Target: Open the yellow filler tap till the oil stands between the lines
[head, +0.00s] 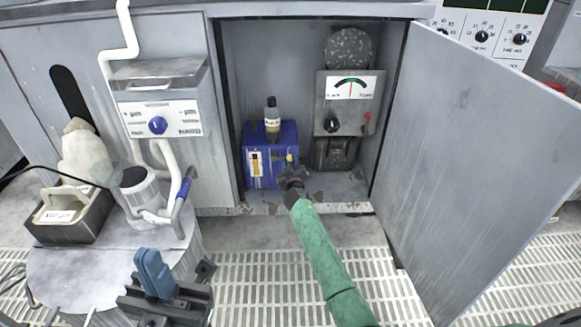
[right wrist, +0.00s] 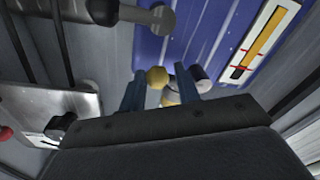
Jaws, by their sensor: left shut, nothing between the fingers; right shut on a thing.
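A blue oil tank (head: 284,136) stands on the cabinet floor. Its sight gauge (head: 256,164) is on the front left; the right wrist view shows this gauge (right wrist: 265,37) with an amber column and red lines near one end. The tap's body is partly hidden by the gripper. My left gripper (head: 153,272) is shut and empty, low at the left.
A bottle (head: 272,118) stands on the tank. A grey gauge box (head: 349,100) is right of it in the cabinet. The open cabinet door (head: 465,165) bounds the right side. A round table (head: 110,275) with a black bin (head: 75,228) and white canister (head: 143,190) is at left.

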